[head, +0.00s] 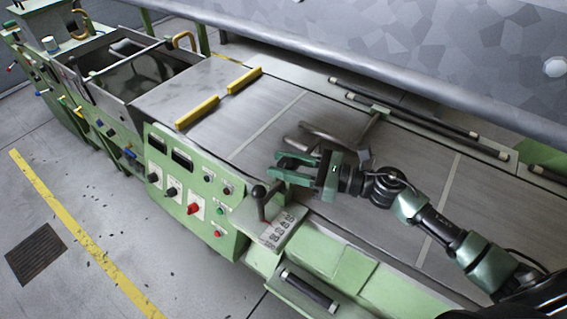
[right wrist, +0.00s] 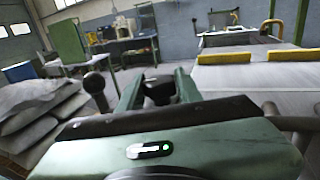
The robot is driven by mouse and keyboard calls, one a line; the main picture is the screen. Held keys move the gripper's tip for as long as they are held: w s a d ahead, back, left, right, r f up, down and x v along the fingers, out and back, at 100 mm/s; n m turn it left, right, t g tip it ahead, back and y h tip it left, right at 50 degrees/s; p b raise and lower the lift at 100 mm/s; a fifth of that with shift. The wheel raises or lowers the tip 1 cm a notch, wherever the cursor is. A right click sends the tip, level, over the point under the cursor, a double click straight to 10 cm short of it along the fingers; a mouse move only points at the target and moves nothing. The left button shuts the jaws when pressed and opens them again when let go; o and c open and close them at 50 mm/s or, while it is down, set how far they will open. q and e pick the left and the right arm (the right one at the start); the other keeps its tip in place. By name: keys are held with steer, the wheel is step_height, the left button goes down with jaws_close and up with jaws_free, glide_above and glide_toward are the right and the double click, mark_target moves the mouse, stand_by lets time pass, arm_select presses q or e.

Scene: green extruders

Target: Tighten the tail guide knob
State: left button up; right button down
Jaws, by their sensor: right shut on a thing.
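My right gripper (head: 277,169) reaches in from the right over the front edge of the machine bed, its green fingers shut on a dark knob. In the right wrist view the dark knob (right wrist: 160,90) shows between the two green fingers; most of it is hidden by the gripper body. In the head view the fingers cover it. I take it for the tail guide knob. A ball-topped black lever (head: 259,192) stands just beside the fingertips; it also shows left of the fingers in the right wrist view (right wrist: 95,82). My left gripper is not in view.
A control panel (head: 190,190) with dials and a red knob (head: 193,208) is left of the gripper. A grey bent bracket (head: 345,140) stands behind the gripper on the bed. Yellow bars (head: 197,113) lie farther along. Grey sacks (right wrist: 40,115) are piled at left in the wrist view.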

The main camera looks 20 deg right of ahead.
steer(key=m+t+h+p, duration=0.1)
steer(key=m+t+h, duration=0.1)
steer(key=t, duration=0.1)
steer(key=shift+r+m+h, duration=0.15)
steer(key=shift+m+h, duration=0.25)
steer(key=shift+m+t+h+p, duration=0.5)
steer(key=shift+t+h, duration=0.1)
steer(key=shift+t, duration=0.1)
steer(key=c, duration=1)
jaws_free()
steer(key=shift+o, duration=0.2)
steer(key=shift+d, duration=0.1)
